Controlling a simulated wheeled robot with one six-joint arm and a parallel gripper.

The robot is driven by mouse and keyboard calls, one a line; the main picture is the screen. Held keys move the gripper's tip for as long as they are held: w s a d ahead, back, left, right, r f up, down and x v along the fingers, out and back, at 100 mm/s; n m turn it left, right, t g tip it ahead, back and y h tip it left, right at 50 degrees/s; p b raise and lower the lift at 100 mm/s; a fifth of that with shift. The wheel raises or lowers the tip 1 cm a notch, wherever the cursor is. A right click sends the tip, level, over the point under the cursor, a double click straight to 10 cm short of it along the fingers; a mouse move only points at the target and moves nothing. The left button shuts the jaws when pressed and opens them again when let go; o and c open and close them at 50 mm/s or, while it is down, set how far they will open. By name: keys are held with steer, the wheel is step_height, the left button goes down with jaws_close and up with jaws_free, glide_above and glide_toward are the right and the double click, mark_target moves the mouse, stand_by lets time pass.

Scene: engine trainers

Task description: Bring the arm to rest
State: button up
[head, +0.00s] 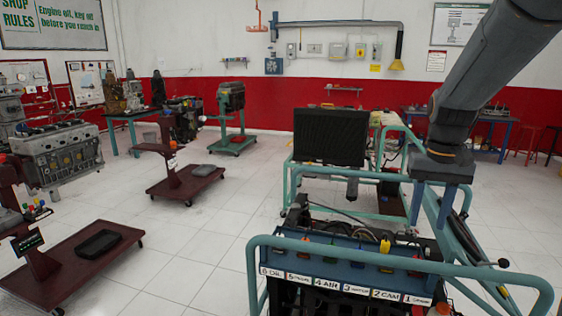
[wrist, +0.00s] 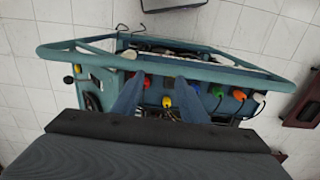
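My gripper (head: 429,215) hangs at the end of my arm, which comes in from the top right in the head view. It is above the near engine trainer's teal frame. In the wrist view, the two blue-grey fingers of my gripper (wrist: 168,80) stand wide apart with nothing held between them. The trainer's row of coloured plugs shows beyond and between the fingers, including a red plug (wrist: 147,82), a yellow plug (wrist: 167,101) and a blue plug (wrist: 194,88). I cannot tell the exact gap between fingertips and trainer.
The near trainer's teal rail (head: 400,252) and labelled panel (head: 344,287) stand in front. A second teal trainer with a black radiator (head: 330,136) is behind it. Dark red engine stands (head: 75,262) are at the left. White tiled floor (head: 215,235) lies open between them.

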steer(key=s+a+f+n+b, duration=0.1)
steer(key=s+a+f+b, duration=0.2)
steer(key=f, duration=0.4)
steer(key=s+a+f+n+b, duration=0.1)
steer(key=s+a+f+b, duration=0.2)
steer(key=s+a+f, duration=0.2)
steer(key=s+a+f+n+t+b, duration=0.1)
steer(key=s+a+f+b, duration=0.2)
steer(key=a+f, duration=0.4)
step_height(320, 180, down, 3)
steer(key=shift+s+r+b, duration=0.1)
steer(key=shift+s+b, duration=0.3)
steer(key=shift+s, duration=0.15)
